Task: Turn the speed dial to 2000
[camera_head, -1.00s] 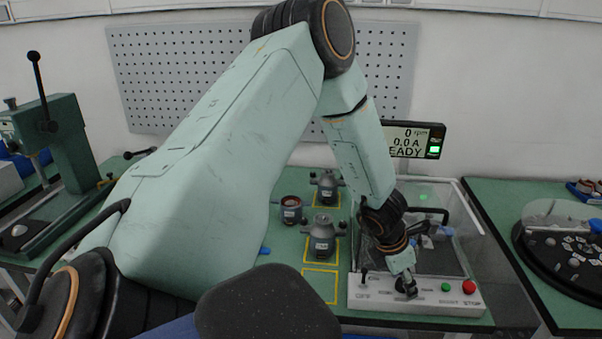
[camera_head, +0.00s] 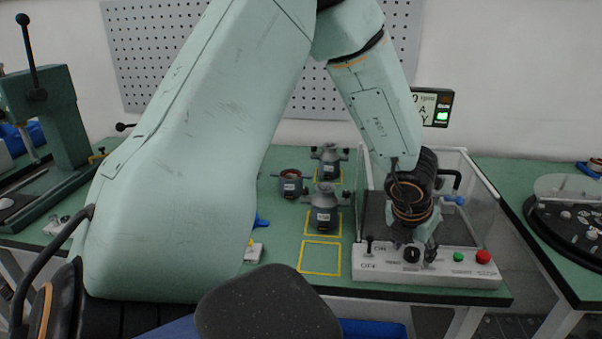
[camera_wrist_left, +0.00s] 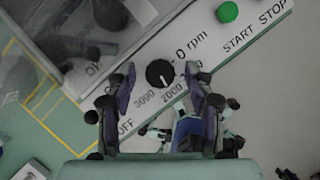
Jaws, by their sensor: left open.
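The black speed dial (camera_head: 412,254) is on the white front panel (camera_head: 460,279) of the test box. In the left wrist view the dial (camera_wrist_left: 160,72) shows beyond the fingertips, with printed 0 rpm, 2000 and 3000 around it. Its white mark appears to lie on the side of the 2000 label. My left gripper (camera_wrist_left: 162,88) is open, one finger on each side of the dial in that view, with gaps between. In the head view the left gripper (camera_head: 422,246) is down at the panel, partly hidden by its wrist.
A lever switch (camera_head: 368,244) by ON/OFF is left of the dial. Green (camera_head: 458,257) and red (camera_head: 483,257) buttons are to its right. The clear cover (camera_head: 475,190) stands behind. Stators (camera_head: 324,208) stand at left. My arm partly hides the display (camera_head: 432,106).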

